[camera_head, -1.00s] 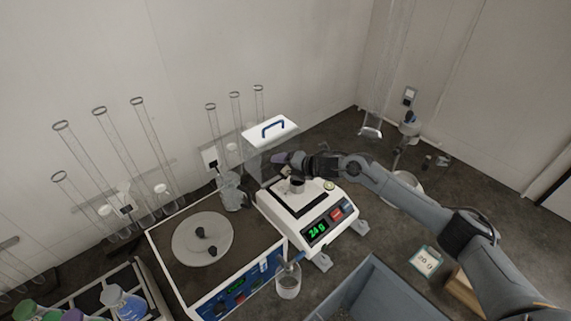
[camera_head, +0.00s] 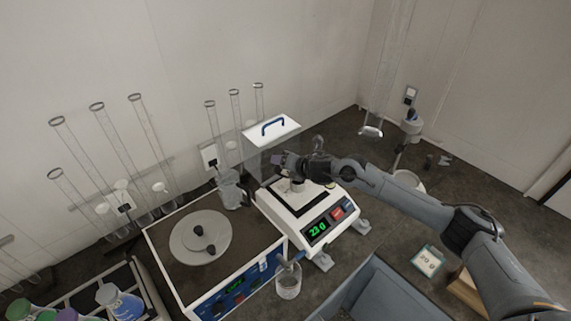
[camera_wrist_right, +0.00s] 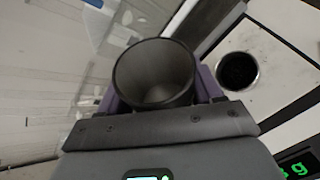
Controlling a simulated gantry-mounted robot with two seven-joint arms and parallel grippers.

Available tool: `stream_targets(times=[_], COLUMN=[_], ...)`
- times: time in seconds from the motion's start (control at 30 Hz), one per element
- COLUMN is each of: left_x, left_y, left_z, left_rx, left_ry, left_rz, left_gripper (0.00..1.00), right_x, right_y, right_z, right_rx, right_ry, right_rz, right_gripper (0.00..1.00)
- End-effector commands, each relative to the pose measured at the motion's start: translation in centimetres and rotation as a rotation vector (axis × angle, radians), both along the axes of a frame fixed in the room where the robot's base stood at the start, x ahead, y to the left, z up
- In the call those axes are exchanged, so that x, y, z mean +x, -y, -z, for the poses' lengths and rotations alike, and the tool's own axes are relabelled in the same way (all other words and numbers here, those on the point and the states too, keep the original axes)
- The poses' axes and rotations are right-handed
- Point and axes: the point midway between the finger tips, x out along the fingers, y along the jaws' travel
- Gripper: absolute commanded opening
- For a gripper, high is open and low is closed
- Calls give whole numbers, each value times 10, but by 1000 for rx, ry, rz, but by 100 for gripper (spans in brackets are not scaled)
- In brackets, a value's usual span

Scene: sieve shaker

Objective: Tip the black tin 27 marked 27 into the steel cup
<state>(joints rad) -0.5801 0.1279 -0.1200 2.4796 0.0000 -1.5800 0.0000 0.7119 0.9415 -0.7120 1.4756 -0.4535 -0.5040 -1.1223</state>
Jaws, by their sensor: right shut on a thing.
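My right gripper (camera_head: 284,161) reaches in from the right and hangs over the weighing scale. In the right wrist view its purple fingers (camera_wrist_right: 153,92) are shut on the round black tin (camera_wrist_right: 153,75). I look into the tin's open mouth and see a grey inside with no clear contents. The mark 27 does not show. The steel cup (camera_wrist_right: 238,70) stands on the scale's pan, apart from the tin, with a dark inside. In the head view the cup (camera_head: 298,186) sits just below the gripper, partly hidden. My left gripper is not in view.
The scale (camera_head: 318,228) shows a green reading, about 23 g. A shaker with a round plate (camera_head: 200,238) stands left of it. A glass beaker (camera_head: 288,283) is in front. A grey bin (camera_head: 372,290) lies at the front right.

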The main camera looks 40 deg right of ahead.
Motion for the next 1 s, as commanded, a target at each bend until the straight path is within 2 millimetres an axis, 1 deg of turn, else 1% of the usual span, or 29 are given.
stream_targets(times=[0.07,0.2,0.4,0.5,0.67,1.0], left_x=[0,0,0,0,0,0], left_y=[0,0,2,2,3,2], left_z=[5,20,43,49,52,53], left_rx=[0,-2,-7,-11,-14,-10], left_ry=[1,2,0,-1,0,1], left_rz=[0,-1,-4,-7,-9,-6], left_gripper=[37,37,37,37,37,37], right_x=[0,1,1,1,1,1], right_y=[0,2,6,7,9,9], right_z=[2,5,5,4,1,1], right_rx=[-27,-141,-308,-355,-392,-400], right_ry=[3,12,21,23,26,25], right_rz=[-1,-3,0,-1,0,0], right_gripper=[33,33,33,33,33,33])
